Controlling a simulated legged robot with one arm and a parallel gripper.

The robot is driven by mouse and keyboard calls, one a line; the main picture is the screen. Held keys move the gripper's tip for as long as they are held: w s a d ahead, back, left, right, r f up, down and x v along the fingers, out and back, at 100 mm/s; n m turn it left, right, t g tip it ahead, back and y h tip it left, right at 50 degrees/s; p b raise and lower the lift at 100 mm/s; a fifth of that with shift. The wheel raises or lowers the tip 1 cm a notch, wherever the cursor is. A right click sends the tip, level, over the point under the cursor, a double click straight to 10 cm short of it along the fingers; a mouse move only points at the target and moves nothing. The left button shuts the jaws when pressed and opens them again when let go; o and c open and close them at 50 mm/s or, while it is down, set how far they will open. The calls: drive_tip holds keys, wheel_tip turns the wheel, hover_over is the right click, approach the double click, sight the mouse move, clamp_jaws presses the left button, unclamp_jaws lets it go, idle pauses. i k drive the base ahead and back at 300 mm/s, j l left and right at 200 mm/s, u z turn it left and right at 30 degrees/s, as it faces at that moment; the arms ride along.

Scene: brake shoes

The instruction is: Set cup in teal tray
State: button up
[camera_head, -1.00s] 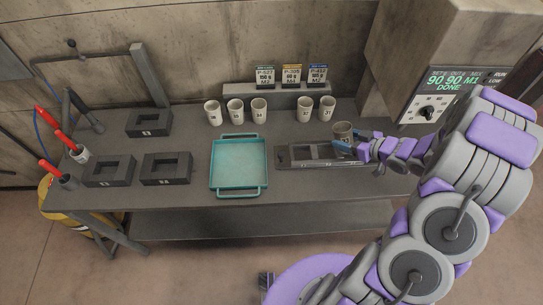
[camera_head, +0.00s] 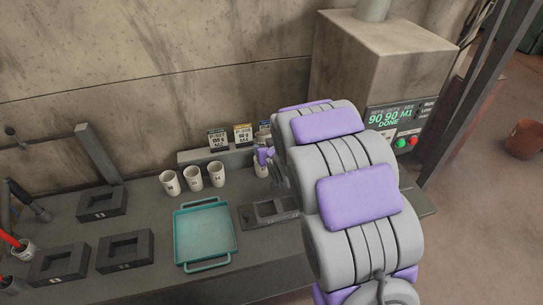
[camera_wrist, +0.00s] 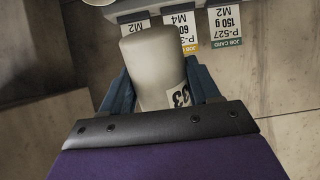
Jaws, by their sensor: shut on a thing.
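My gripper (camera_wrist: 162,88) is shut on a pale cup (camera_wrist: 155,62) in the wrist view. The cup sits between the two blue fingers, with part of a dark printed number showing on its side.
A dark slotted holder (camera_head: 268,211) lies right of the tray, partly behind my arm. Black square blocks (camera_head: 125,251) stand on the left. Job cards (camera_head: 243,134) stand on a back ledge (camera_head: 205,156).

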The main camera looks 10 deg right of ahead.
sight(206, 249)
drive_tip(key=k+j+u, duration=0.15)
drive_tip(key=j, duration=0.4)
drive_tip(key=k+j+u, duration=0.1)
drive_tip(key=j, duration=0.5)
drive_tip(key=k+j+u, duration=0.15)
drive_tip(key=j, duration=0.4)
drive_tip(key=j+u, duration=0.1)
drive_tip(key=j, duration=0.5)
drive_tip(key=k, duration=0.05)
